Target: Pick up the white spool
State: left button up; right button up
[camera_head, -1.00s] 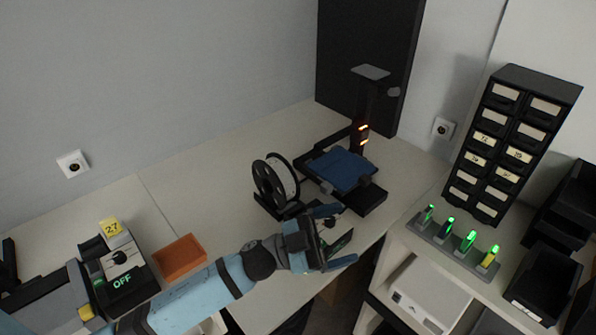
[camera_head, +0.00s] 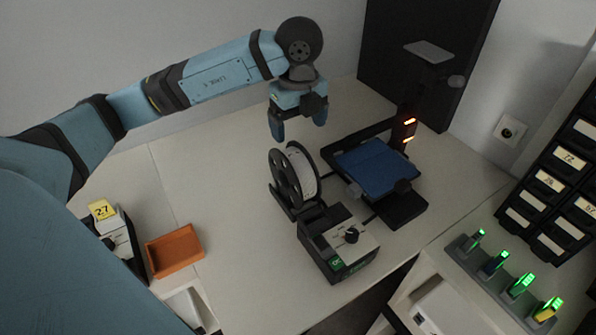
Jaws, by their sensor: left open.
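The white spool (camera_head: 303,168) stands upright on a black holder, with a black spoked side disc (camera_head: 284,180) facing left. My left gripper (camera_head: 299,132) is above and just behind the spool, pointing down, with its two blue fingers apart and nothing between them. A small gap seems to lie between the fingertips and the spool's top; whether they touch is hard to tell. My right gripper is not in view.
A 3D printer with a blue bed (camera_head: 374,168) stands close on the spool's right. A black-and-white control box (camera_head: 338,243) is in front. An orange tray (camera_head: 174,251) lies at left. Green-lit devices (camera_head: 505,268) and a drawer cabinet (camera_head: 552,190) are at right. The tabletop left of the spool is clear.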

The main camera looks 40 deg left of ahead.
pick_arm(q)
send_over(299, 163)
jog(key=f, duration=0.6)
jog(key=shift+s, duration=0.2)
jog(key=shift+w+f+p, duration=0.2)
jog(key=shift+f+p, duration=0.55)
jog(key=shift+f, duration=2.15)
grip_shut()
